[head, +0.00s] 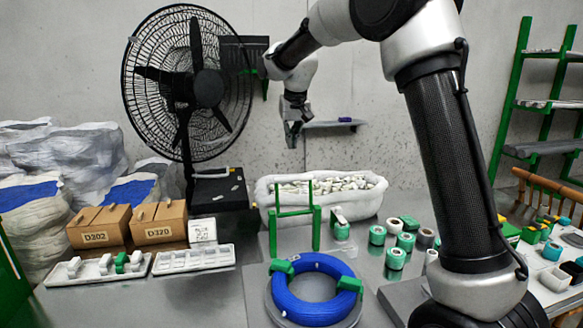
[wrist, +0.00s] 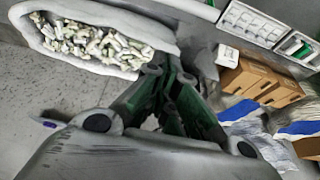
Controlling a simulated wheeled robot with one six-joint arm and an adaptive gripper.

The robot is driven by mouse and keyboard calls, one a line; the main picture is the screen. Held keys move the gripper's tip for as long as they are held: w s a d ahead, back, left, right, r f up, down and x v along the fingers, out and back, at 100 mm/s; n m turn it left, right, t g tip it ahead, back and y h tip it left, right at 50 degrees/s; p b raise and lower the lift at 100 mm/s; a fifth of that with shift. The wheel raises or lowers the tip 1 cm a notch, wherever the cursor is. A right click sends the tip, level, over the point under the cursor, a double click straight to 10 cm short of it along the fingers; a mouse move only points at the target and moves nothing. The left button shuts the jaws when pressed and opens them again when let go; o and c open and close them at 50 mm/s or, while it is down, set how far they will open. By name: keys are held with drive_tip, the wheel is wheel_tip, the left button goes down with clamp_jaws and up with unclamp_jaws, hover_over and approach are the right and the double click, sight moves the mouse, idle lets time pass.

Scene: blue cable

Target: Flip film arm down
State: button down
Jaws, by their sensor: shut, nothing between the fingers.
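A green upright frame (head: 294,212) stands behind the blue cable coil (head: 318,290) in the head view; it looks like the film arm, standing up with a crossbar. The coil lies flat on a round grey base, with green clips on its ring. My gripper (head: 291,142) hangs in the air above and behind the frame, apart from it, pointing down. In the wrist view my gripper (wrist: 172,78) has its fingers together with nothing held between them. Dark green shapes show around the fingers there; I cannot tell whether the frame is among them.
A white bin (head: 340,203) of small pieces stands behind the frame. Green spools (head: 395,258) stand to its right. Cardboard boxes (head: 158,224) and white trays (head: 195,259) are on the left, below a black fan (head: 207,88). A shelf (head: 334,124) is on the wall.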

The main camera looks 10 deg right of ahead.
wheel_tip(320, 180, down, 9)
drive_tip(key=shift+s+f, duration=0.2)
drive_tip(key=shift+s, duration=0.1)
idle(0.5)
